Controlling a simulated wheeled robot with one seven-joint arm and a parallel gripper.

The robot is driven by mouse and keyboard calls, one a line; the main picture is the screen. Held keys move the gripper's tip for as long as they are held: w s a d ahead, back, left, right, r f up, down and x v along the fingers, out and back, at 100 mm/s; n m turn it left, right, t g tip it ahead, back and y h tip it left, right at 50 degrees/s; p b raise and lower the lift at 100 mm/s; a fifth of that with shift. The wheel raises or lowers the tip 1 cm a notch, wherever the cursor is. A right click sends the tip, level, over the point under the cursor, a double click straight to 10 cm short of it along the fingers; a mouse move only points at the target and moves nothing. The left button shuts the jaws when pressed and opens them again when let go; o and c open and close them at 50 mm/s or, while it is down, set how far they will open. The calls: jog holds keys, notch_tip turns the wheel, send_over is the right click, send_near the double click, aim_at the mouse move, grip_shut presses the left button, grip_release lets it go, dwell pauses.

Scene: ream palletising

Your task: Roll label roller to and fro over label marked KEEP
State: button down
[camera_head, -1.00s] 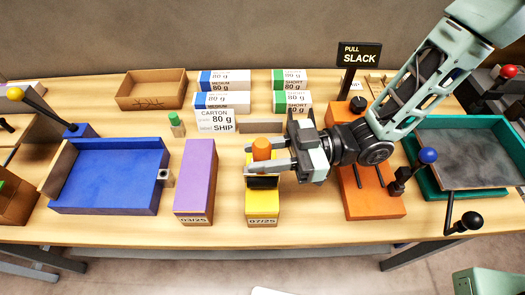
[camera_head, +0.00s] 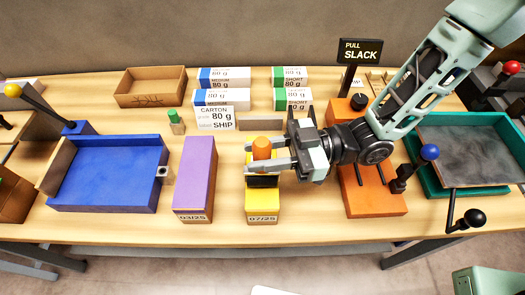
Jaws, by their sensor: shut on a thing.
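My gripper (camera_head: 252,157) reaches in from the right, with its two fingers shut around an orange upright cylinder (camera_head: 261,148), which looks like the label roller's handle. A dark part (camera_head: 262,181) shows just below the fingers, over the yellow block (camera_head: 262,208). I cannot tell whether it touches the block. The block's front tag reads 07/25. No label reading KEEP can be made out; the fingers and the held thing hide part of the block's top.
A purple block (camera_head: 195,175) tagged 03/25 stands left of the yellow block, with a blue tray (camera_head: 110,175) beyond it. An orange fixture (camera_head: 374,200) is close on the right, then a green tray (camera_head: 425,170).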

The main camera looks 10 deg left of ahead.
jog(key=shift+w, duration=0.15)
jog(key=shift+w+a, duration=0.2)
jog(key=shift+w, duration=0.6)
jog(key=shift+w+a, duration=0.2)
jog(key=shift+w, duration=0.6)
jog(key=shift+s, duration=0.1)
jog(key=shift+s+d+b, duration=0.2)
jog(key=shift+s, duration=0.65)
jog(key=shift+s+d+b, duration=0.2)
jog(key=shift+s, duration=0.6)
jog(key=shift+w+a, duration=0.2)
jog(key=shift+w, duration=0.7)
jog(key=shift+w+a, duration=0.2)
jog(key=shift+w, duration=0.65)
jog(key=shift+s, duration=0.1)
